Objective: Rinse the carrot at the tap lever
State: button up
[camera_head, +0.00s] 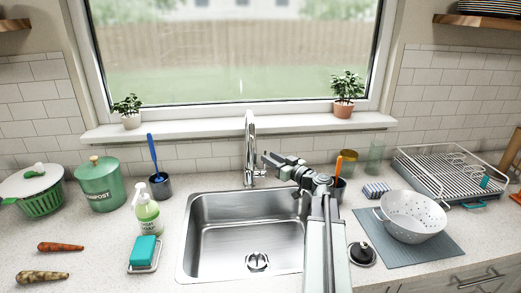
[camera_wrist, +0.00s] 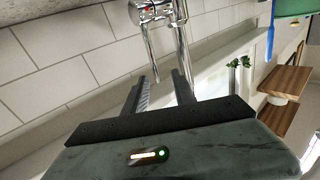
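A carrot (camera_head: 60,246), orange with dark dirt patches, lies on the counter left of the sink. A paler, speckled root vegetable (camera_head: 42,276) lies in front of it. The chrome tap (camera_head: 250,135) stands behind the sink (camera_head: 235,240), and no water shows. My gripper (camera_head: 268,160) is just right of the tap's lower body, near its lever. In the wrist view the tap body with a red and blue mark (camera_wrist: 151,12) is ahead of the fingers. My gripper (camera_wrist: 160,77) is open there, with nothing between the fingers. Contact with the tap cannot be told.
A soap bottle (camera_head: 147,212) and a teal sponge on a dish (camera_head: 144,252) stand left of the sink. A green compost bin (camera_head: 100,185) is at the back left. A white colander (camera_head: 412,216) and a dish rack (camera_head: 455,172) are right.

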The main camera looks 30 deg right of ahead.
jog(key=w, duration=0.7)
jog(key=shift+a, duration=0.25)
grip_shut()
dwell(1.0)
jog(key=b, duration=0.1)
jog(key=s+t+b, duration=0.1)
jog(key=shift+a+f+n+b, duration=0.2)
jog(key=shift+a+n+b, duration=0.1)
jog(key=shift+r, duration=0.3)
